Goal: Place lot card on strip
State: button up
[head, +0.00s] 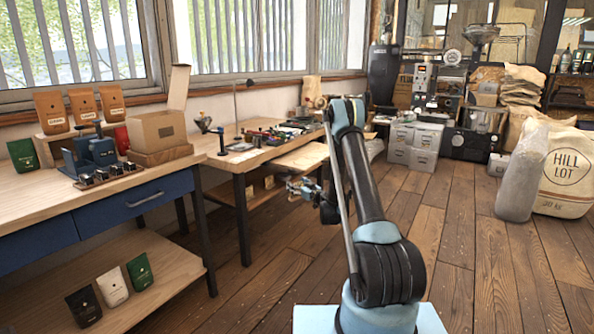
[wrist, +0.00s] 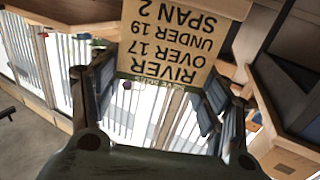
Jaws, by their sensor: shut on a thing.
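The lot card (wrist: 180,35) is a tan card with dark print, upside down in the wrist view, reading "RIVER, OVER 17, UNDER 19, SPAN 2". My gripper (wrist: 160,82) is shut on it, with blue-grey finger pads at both sides of its lower end. In the head view my gripper (head: 308,190) is small, in the air in front of the workbench, right of the blue-drawer counter. The card is too small to make out there. I cannot pick out the strip with certainty in either view.
The workbench (head: 222,158) behind my gripper holds tools and small parts. The wooden floor between is open.

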jog(key=s+d+r+m+t+h, duration=0.3)
jog(key=d+r+m+h, duration=0.4)
jog(key=d+r, duration=1)
jog(key=shift+s+d+h, duration=0.25)
jog(key=shift+d+h, duration=0.85)
jog(key=shift+h, duration=0.7)
jog(key=shift+r, duration=0.1)
jog(key=shift+w, duration=0.1)
